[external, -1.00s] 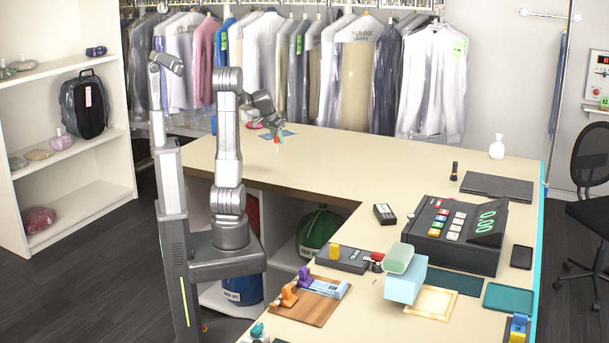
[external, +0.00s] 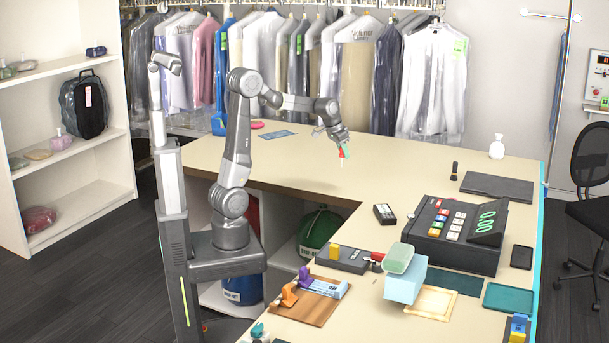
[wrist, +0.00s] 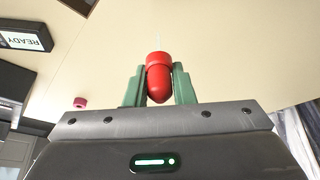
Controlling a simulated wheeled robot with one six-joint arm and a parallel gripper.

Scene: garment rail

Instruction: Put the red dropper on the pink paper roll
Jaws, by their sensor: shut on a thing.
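My gripper (external: 345,147) is shut on the red dropper (wrist: 158,82) and holds it above the counter. In the wrist view the dropper's rounded red bulb sits between the two green fingers, and a thin pale tip points away. It also shows in the external view (external: 341,153), with its tip downward. A small pinkish-red cylinder (wrist: 80,102) stands left of the gripper in the wrist view. A flat round pink thing (external: 257,125) lies at the counter's back left in the external view. I cannot tell which of these is the pink paper roll.
The cream counter (external: 310,178) is clear below the gripper. A cash register (external: 455,232), a black pager (external: 384,214), a dark pad (external: 496,187) and a dark upright object (external: 454,171) are to the right. Bagged garments (external: 355,75) hang behind. A blue card (external: 278,135) lies at the back left.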

